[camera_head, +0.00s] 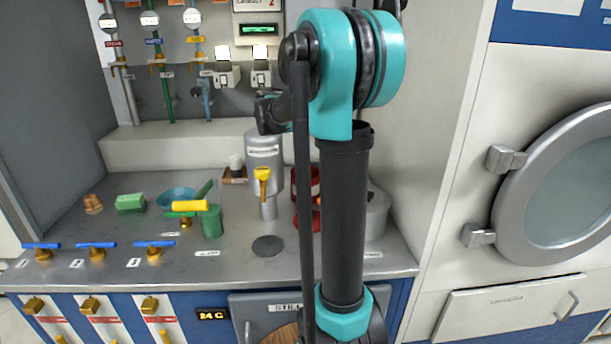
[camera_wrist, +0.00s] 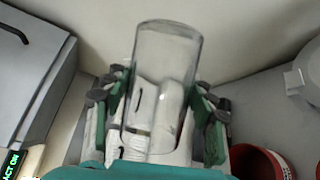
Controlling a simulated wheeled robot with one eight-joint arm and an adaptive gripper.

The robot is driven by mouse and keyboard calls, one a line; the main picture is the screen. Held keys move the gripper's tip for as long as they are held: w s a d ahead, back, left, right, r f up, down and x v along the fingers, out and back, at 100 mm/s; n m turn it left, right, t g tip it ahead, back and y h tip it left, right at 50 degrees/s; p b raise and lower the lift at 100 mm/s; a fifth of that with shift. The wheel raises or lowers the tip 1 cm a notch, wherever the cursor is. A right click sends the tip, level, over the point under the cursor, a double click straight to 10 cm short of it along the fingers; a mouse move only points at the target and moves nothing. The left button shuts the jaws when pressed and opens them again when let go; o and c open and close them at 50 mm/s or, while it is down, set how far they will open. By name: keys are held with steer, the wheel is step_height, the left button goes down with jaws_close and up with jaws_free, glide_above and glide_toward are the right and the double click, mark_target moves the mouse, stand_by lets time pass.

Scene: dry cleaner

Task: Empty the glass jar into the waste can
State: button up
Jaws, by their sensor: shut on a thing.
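A clear glass jar (camera_wrist: 167,48) stands out between the fingers of my gripper (camera_wrist: 165,108) in the wrist view. The green-padded fingers press on it from both sides. Pale shapes show through its lower part; I cannot tell whether they are contents or parts behind the glass. A red can (camera_wrist: 262,163) with a dark inside is at the lower right of the wrist view, apart from the jar. In the head view a red object (camera_head: 315,222) is mostly hidden behind my arm. No label confirms which vessel is the waste can.
The grey counter (camera_head: 130,270) holds blue-handled valves (camera_head: 97,246), a green block (camera_head: 130,203), a blue bowl (camera_head: 177,196) and a grey cylinder with a yellow tap (camera_head: 263,178). A grey rounded vessel (camera_head: 378,215) stands right of my arm. A panel with pipes rises behind.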

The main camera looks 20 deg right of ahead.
steer(key=s+d+f+m+t+y, duration=0.1)
steer(key=f+m+t+y, duration=0.2)
steer(key=f+m, duration=0.3)
steer(key=d+f+m+t+y+b, duration=0.1)
steer(key=f+m+y, duration=0.4)
steer(key=f, duration=1)
steer(key=shift+s+d+m+t+y, duration=0.4)
steer(key=shift+d+m+t, duration=0.25)
steer(key=shift+m+t, duration=0.55)
stand_by(0.5)
steer(key=shift+r, duration=0.15)
